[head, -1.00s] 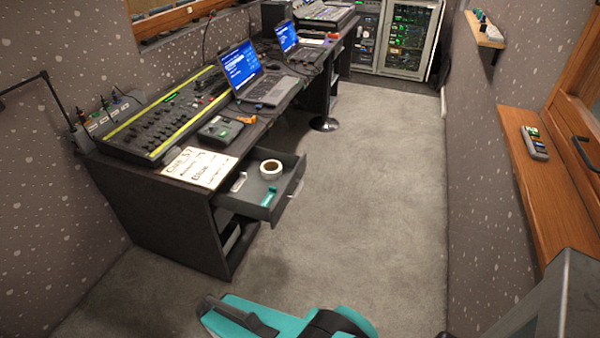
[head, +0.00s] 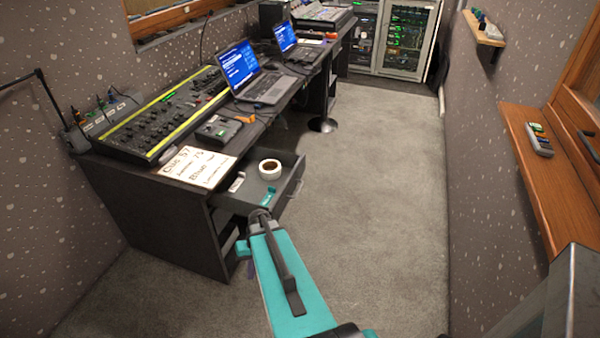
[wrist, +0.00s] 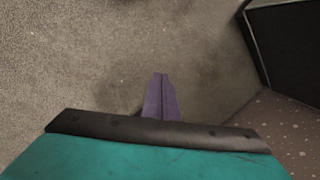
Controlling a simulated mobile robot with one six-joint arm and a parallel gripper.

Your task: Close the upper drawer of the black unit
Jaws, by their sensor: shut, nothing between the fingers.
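The black unit (head: 165,220) is the dark desk along the left wall. Its upper drawer (head: 262,183) stands pulled out to the right, into the aisle, and its front (head: 290,188) faces the aisle. In the drawer lie a tape roll (head: 270,169), a teal item (head: 268,199) and a small white item (head: 237,183). My arm hides the drawer's near lower corner. My gripper's purple fingers (wrist: 162,97) are shut and empty, over the carpet in the wrist view. In the head view only a purple sliver (head: 250,269) shows beside my arm, below the drawer.
A mixing console (head: 165,115), a paper sign (head: 195,167) and laptops (head: 255,80) sit on the desk. The carpet aisle (head: 375,200) is clear. A wooden ledge (head: 535,165) with a remote-like device (head: 538,140) runs along the right wall.

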